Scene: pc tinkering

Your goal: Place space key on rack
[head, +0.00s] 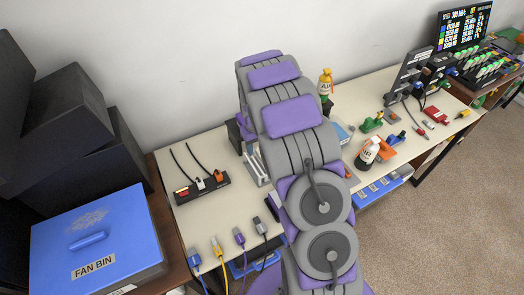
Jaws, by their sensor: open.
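I cannot make out the space key in the head view. No rack can be told for sure; a small light slotted frame (256,165) stands on the table just left of my arm, partly covered by it. At the far right, a dark board with several green-topped pieces (487,66) lies before a lit screen (464,25). My purple and grey arm rises through the middle and hides much of the table. My gripper cannot be made out in this view.
A blue lidded fan bin (98,240) is at the lower left, near black boxes (62,118). A power strip (202,188) and cable plugs (239,237) lie on the left table. Carpet is open at right.

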